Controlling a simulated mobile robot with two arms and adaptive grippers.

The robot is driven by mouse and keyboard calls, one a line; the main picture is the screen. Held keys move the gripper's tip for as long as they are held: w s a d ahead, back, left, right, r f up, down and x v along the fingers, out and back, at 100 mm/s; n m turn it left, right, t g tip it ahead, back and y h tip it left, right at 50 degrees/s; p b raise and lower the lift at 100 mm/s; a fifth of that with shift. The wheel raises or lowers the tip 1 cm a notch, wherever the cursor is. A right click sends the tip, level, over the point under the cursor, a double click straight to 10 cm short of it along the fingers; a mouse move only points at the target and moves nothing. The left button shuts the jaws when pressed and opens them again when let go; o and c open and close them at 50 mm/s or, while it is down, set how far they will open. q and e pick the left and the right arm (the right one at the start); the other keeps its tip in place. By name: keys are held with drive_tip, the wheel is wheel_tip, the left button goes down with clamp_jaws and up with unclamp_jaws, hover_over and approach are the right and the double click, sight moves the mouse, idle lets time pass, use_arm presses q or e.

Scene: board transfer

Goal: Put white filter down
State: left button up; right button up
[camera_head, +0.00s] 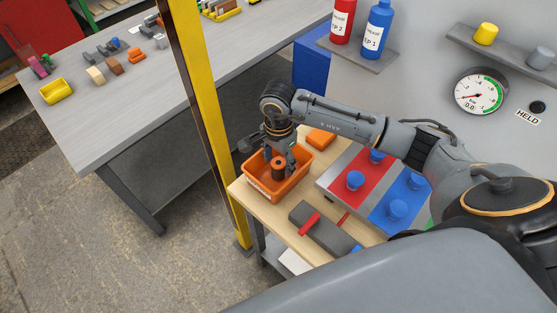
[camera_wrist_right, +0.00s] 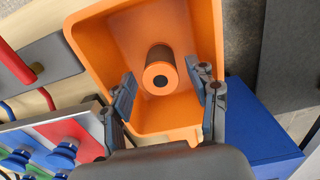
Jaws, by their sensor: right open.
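A dark brown cylindrical filter with an orange end (camera_head: 278,168) is in an orange bin (camera_head: 262,188) on the wooden bench. In the right wrist view the filter (camera_wrist_right: 160,72) shows its orange end with a dark hole, apart from the bin walls (camera_wrist_right: 95,45). My right gripper (camera_head: 280,153) is above and inside the bin. In the right wrist view its fingers (camera_wrist_right: 168,88) are spread on either side of the filter, with gaps, and hold nothing. I make out no white filter. My left gripper is out of view.
A panel with red and blue fields and blue knobs (camera_head: 355,181) is right of the bin. A dark grey block with a red handle (camera_head: 325,228) lies in front. A yellow post (camera_head: 205,110) stands close left. An orange piece (camera_head: 321,139) lies behind the bin.

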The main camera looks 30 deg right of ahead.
sight(279, 163)
wheel_tip(279, 163, up, 12)
drive_tip(key=b, duration=0.3)
drive_tip(key=shift+b, duration=0.3)
